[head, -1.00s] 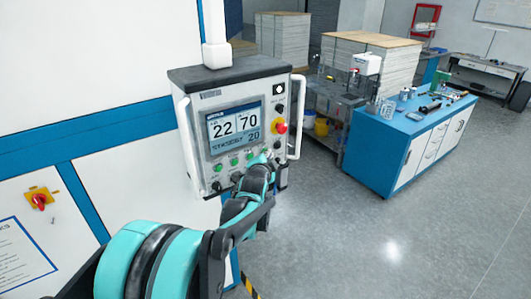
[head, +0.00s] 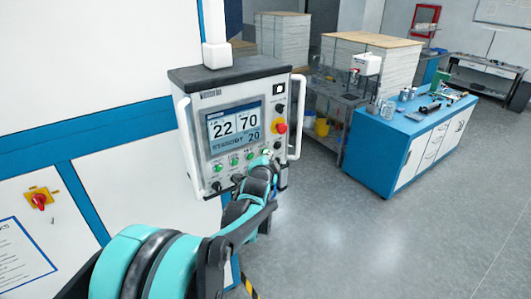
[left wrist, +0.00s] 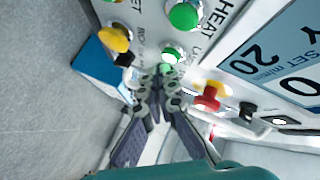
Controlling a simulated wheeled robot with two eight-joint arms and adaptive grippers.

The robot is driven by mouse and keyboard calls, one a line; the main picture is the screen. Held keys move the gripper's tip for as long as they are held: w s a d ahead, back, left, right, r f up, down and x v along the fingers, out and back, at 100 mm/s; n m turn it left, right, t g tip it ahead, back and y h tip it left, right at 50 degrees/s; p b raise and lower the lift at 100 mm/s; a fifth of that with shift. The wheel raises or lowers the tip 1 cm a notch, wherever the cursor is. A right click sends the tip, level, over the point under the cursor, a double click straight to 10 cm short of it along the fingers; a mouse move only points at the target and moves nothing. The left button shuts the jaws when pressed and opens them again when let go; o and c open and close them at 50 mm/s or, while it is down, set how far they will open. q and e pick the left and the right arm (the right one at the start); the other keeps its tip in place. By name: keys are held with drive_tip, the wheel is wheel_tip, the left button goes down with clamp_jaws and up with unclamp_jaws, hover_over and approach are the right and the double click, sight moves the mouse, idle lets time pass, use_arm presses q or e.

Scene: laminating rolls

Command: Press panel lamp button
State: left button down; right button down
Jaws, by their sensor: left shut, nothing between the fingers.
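The control panel (head: 232,128) is a grey box with a lit screen and a row of green buttons, among them a green button (head: 249,156). My left gripper (head: 269,162) is shut and empty at the lower right of the panel, at the right end of that row. In the left wrist view its closed fingertips (left wrist: 160,72) are close to a green button (left wrist: 172,55), whose label starts "LA" and is partly unreadable. I cannot tell whether they touch. A larger green button (left wrist: 184,15) by "HEAT" is clear of the fingers. My right gripper is not in view.
A red emergency stop (head: 281,127) is above the gripper on the panel's right side. White handles, including the right one (head: 297,118), flank the panel. A blue workbench (head: 376,157) stands at the right. The floor between is open.

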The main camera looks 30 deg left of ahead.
use_arm(q)
drive_tip(key=shift+d, duration=0.2)
drive_tip(key=d, duration=0.1)
drive_tip(key=s+d, duration=0.1)
drive_tip(key=d, duration=0.1)
drive_tip(key=s+d, duration=0.1)
drive_tip(key=shift+d, duration=0.25)
idle(0.3)
idle(0.7)
drive_tip(key=s+d+f+n+g+h+b, duration=0.2)
drive_tip(key=s+d+f+b, duration=0.4)
drive_tip(key=s+f+b, duration=0.3)
drive_tip(key=s+d+f+n+g+h+b, duration=0.2)
drive_tip(key=s+d+f+b, duration=0.5)
drive_tip(key=f, duration=1)
drive_tip(key=s+d+f+n+g+h+b, duration=0.2)
drive_tip(key=s+d+f+b, duration=0.5)
drive_tip(key=s+f+b, duration=0.4)
wheel_tip(320, 180, down, 2)
drive_tip(key=shift+s+f+n+g+b, duration=0.2)
drive_tip(key=shift+f+n+g+b, duration=0.05)
drive_tip(key=shift+n+g+b, duration=0.3)
